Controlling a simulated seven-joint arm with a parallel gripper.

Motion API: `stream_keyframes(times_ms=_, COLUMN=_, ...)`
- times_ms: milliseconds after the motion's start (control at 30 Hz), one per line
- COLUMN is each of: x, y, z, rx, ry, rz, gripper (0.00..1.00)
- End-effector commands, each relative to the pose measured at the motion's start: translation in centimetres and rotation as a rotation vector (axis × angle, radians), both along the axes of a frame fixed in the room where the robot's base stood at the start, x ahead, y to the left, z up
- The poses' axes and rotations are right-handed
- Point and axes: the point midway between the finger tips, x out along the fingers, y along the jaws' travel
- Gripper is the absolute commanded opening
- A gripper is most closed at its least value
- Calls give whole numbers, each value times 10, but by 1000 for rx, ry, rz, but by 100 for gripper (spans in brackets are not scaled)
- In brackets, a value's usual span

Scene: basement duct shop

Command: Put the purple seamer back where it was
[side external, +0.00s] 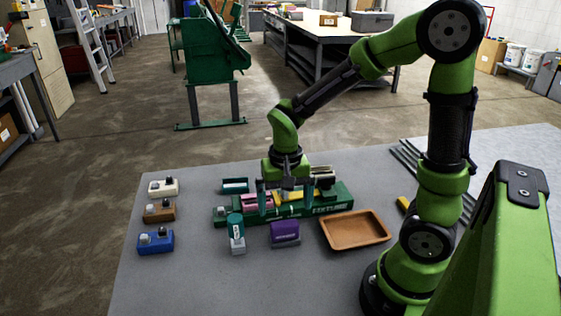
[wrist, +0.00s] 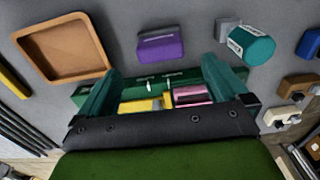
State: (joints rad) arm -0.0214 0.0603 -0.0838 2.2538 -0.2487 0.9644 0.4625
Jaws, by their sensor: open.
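The purple seamer (side external: 285,240) stands on the grey table, just in front of the green fixture (side external: 330,210). In the wrist view the purple seamer (wrist: 160,48) lies beyond the fixture (wrist: 205,78), apart from my fingers. My gripper (side external: 285,208) is open and points down over the fixture. In the wrist view my gripper (wrist: 163,75) has its teal fingers spread, with a yellow piece (wrist: 140,106) and a pink piece (wrist: 195,96) of the fixture's contents showing between them. My gripper partly hides the fixture, so I cannot tell which of its places is empty.
A brown tray (side external: 355,246) lies right of the seamer. A teal-and-grey piece (side external: 236,230) stands left of it. A dark teal piece (side external: 235,185) sits behind. White (side external: 163,189), brown (side external: 160,212) and blue (side external: 155,243) blocks line the left side. Dark rods (wrist: 20,130) lie beyond the tray.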

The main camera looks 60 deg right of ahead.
Motion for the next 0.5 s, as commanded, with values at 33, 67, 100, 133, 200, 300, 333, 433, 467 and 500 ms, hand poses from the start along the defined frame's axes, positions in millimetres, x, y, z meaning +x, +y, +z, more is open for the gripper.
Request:
stream_keyframes(times_ms=33, x=1, y=0, z=9, rx=0, ry=-4, rz=1, gripper=100)
stream_keyframes(times_ms=67, x=1, y=0, z=13, rx=0, ry=-4, rz=0, gripper=100)
stream_keyframes(times_ms=100, x=1, y=0, z=17, rx=0, ry=-3, rz=0, gripper=100)
stream_keyframes(times_ms=133, x=1, y=0, z=20, rx=-1, ry=-2, rz=0, gripper=100)
stream_keyframes(times_ms=200, x=0, y=0, z=26, rx=0, ry=-4, rz=3, gripper=100)
stream_keyframes(times_ms=300, x=-2, y=4, z=37, rx=12, ry=-40, rz=23, gripper=100)
stream_keyframes(times_ms=333, x=-3, y=6, z=43, rx=18, ry=-64, rz=37, gripper=100)
stream_keyframes(times_ms=433, x=-11, y=15, z=67, rx=43, ry=-176, rz=107, gripper=100)
stream_keyframes(times_ms=467, x=-15, y=19, z=75, rx=49, ry=-218, rz=133, gripper=100)
stream_keyframes(times_ms=500, x=-20, y=23, z=85, rx=57, ry=-274, rz=170, gripper=100)
